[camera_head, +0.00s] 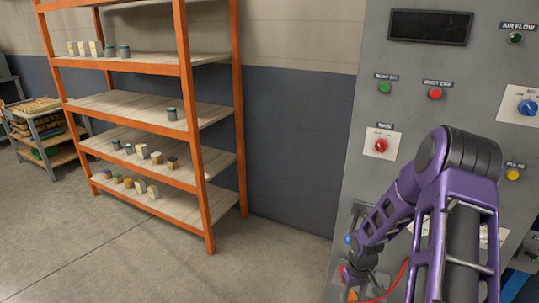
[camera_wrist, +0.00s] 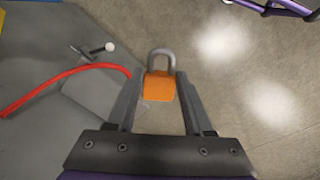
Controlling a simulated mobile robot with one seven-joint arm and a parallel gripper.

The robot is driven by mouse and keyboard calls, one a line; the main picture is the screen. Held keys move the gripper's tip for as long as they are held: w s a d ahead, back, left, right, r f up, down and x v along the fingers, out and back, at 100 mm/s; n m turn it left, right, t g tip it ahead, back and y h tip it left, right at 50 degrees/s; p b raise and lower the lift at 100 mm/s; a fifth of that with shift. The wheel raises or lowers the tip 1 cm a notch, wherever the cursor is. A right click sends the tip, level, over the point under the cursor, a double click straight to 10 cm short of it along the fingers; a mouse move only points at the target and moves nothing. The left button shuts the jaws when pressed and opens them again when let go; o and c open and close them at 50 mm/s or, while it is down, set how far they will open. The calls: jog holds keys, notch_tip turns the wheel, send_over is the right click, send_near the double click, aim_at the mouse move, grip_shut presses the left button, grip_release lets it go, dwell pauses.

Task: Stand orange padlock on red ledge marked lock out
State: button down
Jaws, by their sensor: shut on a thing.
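The orange padlock (camera_wrist: 160,87) has a grey shackle that points away from my gripper in the wrist view. My gripper (camera_wrist: 160,92) is shut on its body, with one dark finger on each side. An orange patch (camera_head: 352,295) at the bottom edge of the head view appears to be the same padlock, largely cut off by the frame and my arm. The padlock is held in front of the grey panel's lower part and the floor. I cannot make out a red ledge or a lock out mark in either view.
A grey control panel (camera_head: 405,75) with buttons and knobs stands at the right, partly behind my purple arm. A red cable (camera_wrist: 70,76) curves beside the padlock, near a small lever with a white knob (camera_wrist: 109,47). An orange shelf rack (camera_head: 183,100) stands left; open floor lies between.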

jog(key=a+r+m+p, duration=0.1)
jog(key=a+r+p, duration=0.1)
jog(key=a+r, duration=1.1)
notch_tip(320, 180, up, 4)
jog(key=shift+s+a+r+m, duration=0.25)
jog(key=shift+s+a+m, duration=0.15)
jog(key=shift+s, duration=0.05)
jog(key=d+f+b, duration=0.1)
jog(key=d+f, duration=0.4)
jog(key=f, duration=0.1)
jog(key=d+f+n, duration=0.1)
jog(key=d+f, duration=0.4)
jog(key=f, duration=0.2)
jog(key=d+f+n+b, duration=0.1)
jog(key=d+f, duration=0.4)
jog(key=f, duration=0.2)
jog(key=shift+w+d+b, duration=0.15)
jog(key=shift+w+b, duration=0.05)
jog(key=shift+b, duration=0.15)
